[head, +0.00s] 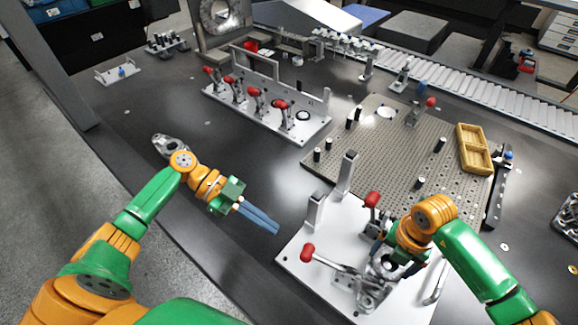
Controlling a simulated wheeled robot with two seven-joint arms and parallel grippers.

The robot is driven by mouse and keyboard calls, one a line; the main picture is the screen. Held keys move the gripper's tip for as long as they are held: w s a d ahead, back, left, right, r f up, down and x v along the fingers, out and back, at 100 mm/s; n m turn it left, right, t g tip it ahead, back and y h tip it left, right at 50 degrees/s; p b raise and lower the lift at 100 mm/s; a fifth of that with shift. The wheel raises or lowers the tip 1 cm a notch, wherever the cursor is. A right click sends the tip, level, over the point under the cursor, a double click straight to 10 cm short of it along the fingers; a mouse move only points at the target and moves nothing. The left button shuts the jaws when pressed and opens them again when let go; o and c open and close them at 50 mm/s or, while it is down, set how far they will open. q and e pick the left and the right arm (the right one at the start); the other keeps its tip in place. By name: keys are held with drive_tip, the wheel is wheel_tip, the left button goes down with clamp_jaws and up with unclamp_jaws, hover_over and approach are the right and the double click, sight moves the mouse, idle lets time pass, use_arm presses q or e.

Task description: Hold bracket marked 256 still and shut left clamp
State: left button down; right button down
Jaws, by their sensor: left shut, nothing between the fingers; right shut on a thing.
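A white fixture plate (330,238) lies at the front of the table. My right gripper (384,256) is over it, shut on a grey metal bracket (382,270) that it largely hides. I cannot read a 256 mark on it. A toggle clamp with a red handle grip (307,252) is on the plate's left front; its lever reaches right towards the bracket. Whether its arm presses on the bracket is unclear. A second red clamp handle (372,199) stands up behind my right gripper. My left gripper (276,229) is shut and empty, left of the plate, apart from the clamp.
Two grey upright posts (346,174) rise at the plate's back left. Behind are a pegged grey plate (340,150), a yellow tray (474,150) and a fixture with several red-handled clamps (281,104).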

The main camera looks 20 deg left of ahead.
unclamp_jaws()
use_arm(q)
drive_tip(key=shift+w+a+f+b, duration=0.1)
drive_tip(key=shift+a+b, duration=0.05)
drive_tip(key=shift+a, duration=1.05)
drive_tip(key=shift+a+f+b, duration=0.1)
drive_tip(key=shift+a+b, duration=0.05)
drive_tip(key=shift+a, duration=1)
use_arm(e)
wheel_tip(320, 180, up, 7)
